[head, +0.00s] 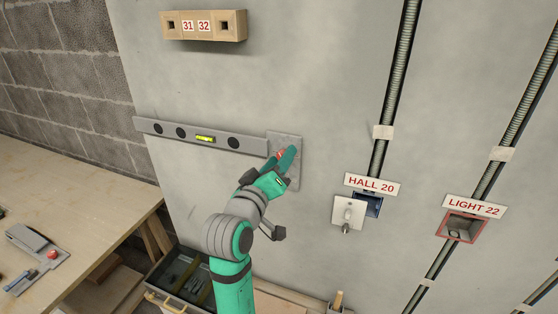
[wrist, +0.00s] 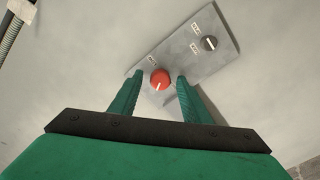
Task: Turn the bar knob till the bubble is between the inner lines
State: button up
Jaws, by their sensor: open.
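A grey level bar (head: 215,138) with round holes is on the wall, and its yellow-green bubble vial (head: 205,138) is near the middle. The bubble's place between the lines is too small to tell. A metal plate (head: 293,182) sits at the bar's right end and shows in the wrist view (wrist: 185,55). In the head view my gripper (head: 286,157) partly covers the plate.
A wooden block (head: 204,25) marked 31 and 32 is above. Conduits run down the wall at right, with boxes signed HALL 20 (head: 371,184) and LIGHT 22 (head: 473,206). A wooden workbench (head: 75,215) is at left, and an open drawer (head: 180,270) below.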

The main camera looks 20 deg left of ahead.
jog(key=c, duration=1)
jog(key=shift+m, duration=1.8)
jog(key=shift+c, duration=0.2)
jog(key=o, duration=1)
jog(key=shift+o, duration=0.2)
jog(key=shift+s, duration=0.1)
jog(key=s, duration=1)
jog(key=shift+s+a, duration=0.15)
jog(key=shift+s, duration=0.2)
